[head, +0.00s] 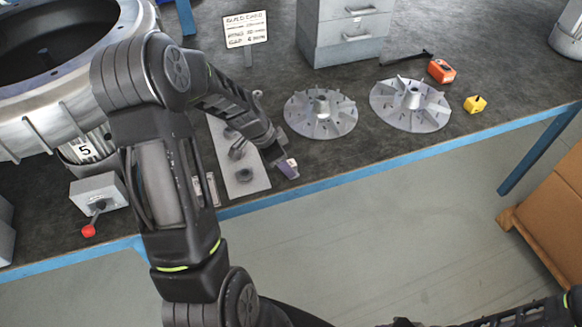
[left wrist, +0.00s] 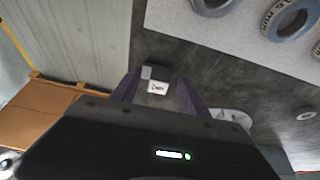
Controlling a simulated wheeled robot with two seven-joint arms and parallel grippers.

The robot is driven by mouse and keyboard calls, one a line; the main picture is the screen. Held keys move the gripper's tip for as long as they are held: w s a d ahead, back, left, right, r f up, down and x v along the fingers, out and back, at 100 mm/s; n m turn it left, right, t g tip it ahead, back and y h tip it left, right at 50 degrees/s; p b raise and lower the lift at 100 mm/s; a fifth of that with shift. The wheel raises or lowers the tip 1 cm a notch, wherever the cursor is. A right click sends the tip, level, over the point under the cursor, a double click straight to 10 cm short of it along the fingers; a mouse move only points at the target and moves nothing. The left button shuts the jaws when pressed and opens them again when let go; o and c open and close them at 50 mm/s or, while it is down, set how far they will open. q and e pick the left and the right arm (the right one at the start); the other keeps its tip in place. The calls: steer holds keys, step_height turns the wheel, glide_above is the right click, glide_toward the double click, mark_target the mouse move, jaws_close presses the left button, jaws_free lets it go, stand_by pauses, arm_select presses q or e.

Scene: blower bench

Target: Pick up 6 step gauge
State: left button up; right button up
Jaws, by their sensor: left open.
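A small block with a printed white label, likely the step gauge (left wrist: 157,87), lies on the dark bench top near its front edge in the left wrist view. Its print is too small to read surely. My left gripper (left wrist: 155,88) is open, with its purple fingers on either side of the block in the picture; I cannot tell if they touch it. In the head view my left gripper (head: 285,167) points down at the bench edge, and a pale bit of the block (head: 292,162) shows beside the fingers. My right arm shows low at the right, its gripper out of view.
A grey plate with dark rings (head: 245,188) lies just left of my gripper. A large round housing (head: 20,95) stands at the left.

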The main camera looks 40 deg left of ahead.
arm_select(q)
steer(key=shift+c, duration=0.2)
jaws_close()
stand_by(0.4)
